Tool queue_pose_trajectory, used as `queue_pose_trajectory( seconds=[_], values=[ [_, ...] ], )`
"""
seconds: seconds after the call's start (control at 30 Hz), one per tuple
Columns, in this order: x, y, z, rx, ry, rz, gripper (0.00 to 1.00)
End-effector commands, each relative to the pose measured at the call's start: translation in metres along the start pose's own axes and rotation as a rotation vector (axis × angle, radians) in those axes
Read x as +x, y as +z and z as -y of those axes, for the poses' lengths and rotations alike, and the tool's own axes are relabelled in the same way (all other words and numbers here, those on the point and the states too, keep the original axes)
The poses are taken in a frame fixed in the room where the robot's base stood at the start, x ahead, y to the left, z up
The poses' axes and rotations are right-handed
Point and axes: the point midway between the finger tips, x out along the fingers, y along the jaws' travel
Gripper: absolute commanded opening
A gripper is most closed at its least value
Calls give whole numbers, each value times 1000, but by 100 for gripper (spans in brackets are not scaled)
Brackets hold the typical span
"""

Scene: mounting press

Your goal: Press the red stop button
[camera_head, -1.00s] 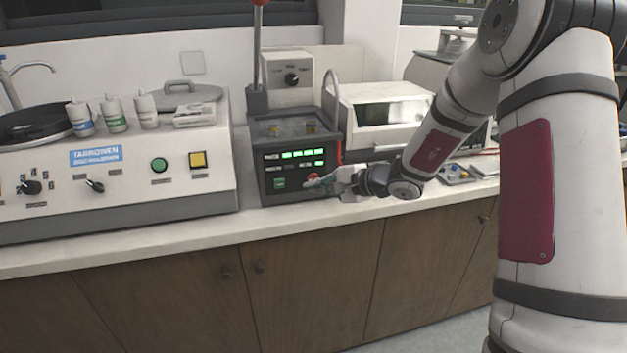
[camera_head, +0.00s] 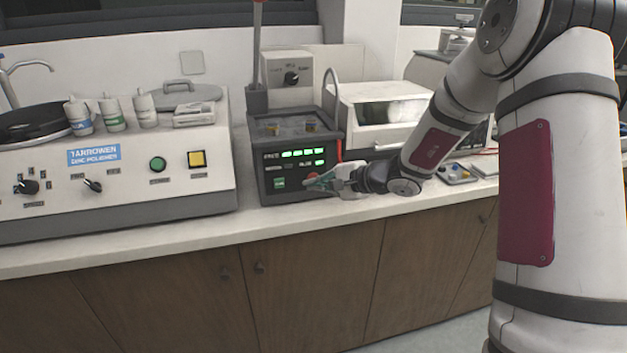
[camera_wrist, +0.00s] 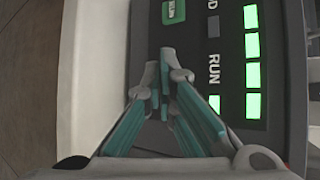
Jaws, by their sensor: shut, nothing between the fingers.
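The mounting press (camera_head: 262,160) is a dark box on the counter with lit green displays and a green button (camera_head: 279,183) on its front panel. A small part of the red stop button (camera_head: 311,175) shows at the panel's lower right, just above my fingertips. My gripper (camera_head: 308,184) is shut and empty, with its fingers at the panel by that button. I cannot tell whether the tips touch it. In the wrist view, my gripper (camera_wrist: 166,56) points at the panel beside the green button (camera_wrist: 174,11), and the red button is hidden behind the fingers.
A disc polisher (camera_head: 130,190) with bottles on top stands to the left. A white box with a window (camera_head: 385,112) stands behind and right of the press. A tall lever (camera_head: 257,50) rises from the press. The counter's front edge (camera_head: 200,235) is clear.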

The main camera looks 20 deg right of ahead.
Motion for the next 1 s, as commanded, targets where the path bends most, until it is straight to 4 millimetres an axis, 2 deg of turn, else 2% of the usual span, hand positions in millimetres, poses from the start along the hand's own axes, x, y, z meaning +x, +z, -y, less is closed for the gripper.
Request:
queue_pose_trajectory(
  seconds=[1.0],
  values=[
    [5, -4, 4, 0, 0, 0, 0]
  ],
)
